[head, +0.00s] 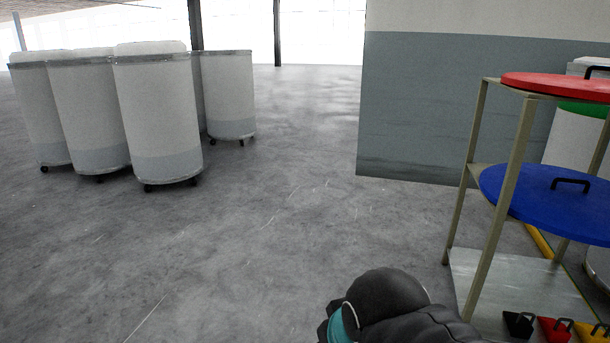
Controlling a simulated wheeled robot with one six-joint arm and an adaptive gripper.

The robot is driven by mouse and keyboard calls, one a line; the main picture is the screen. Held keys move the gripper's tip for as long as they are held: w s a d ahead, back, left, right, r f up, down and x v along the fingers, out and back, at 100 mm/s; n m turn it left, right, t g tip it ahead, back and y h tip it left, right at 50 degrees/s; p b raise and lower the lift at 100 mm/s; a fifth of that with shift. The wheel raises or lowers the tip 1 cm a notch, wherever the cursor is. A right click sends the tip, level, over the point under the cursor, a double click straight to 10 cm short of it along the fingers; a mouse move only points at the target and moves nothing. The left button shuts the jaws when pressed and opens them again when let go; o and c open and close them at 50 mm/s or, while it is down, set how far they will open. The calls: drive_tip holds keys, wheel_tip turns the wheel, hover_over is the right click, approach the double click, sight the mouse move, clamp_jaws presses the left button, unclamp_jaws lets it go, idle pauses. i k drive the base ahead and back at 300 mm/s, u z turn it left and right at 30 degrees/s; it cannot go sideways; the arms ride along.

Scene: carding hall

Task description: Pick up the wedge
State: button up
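Three small wedge-shaped pieces stand in a row at the bottom right: a black wedge (519,324), a red wedge (556,329) and a yellow wedge (592,331). Each seems to have a dark handle or loop. They sit at the front of the rack's low shelf (505,275), and the picture's lower edge cuts some of them off. Part of my dark arm with a teal band shows at the bottom middle, left of the wedges. My gripper is not in view.
A metal rack (497,200) on the right holds a red lid (560,84) on top and a blue lid (545,205) below. A grey and white wall (430,110) stands behind. Several white wheeled cans (155,115) stand at left. The middle floor is clear.

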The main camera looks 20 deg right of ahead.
sight(555, 332)
drive_tip(key=z, duration=0.9)
drive_tip(key=i, duration=1.2)
drive_tip(key=z, duration=1.3)
drive_tip(key=i, duration=0.55)
drive_tip(key=z, duration=0.2)
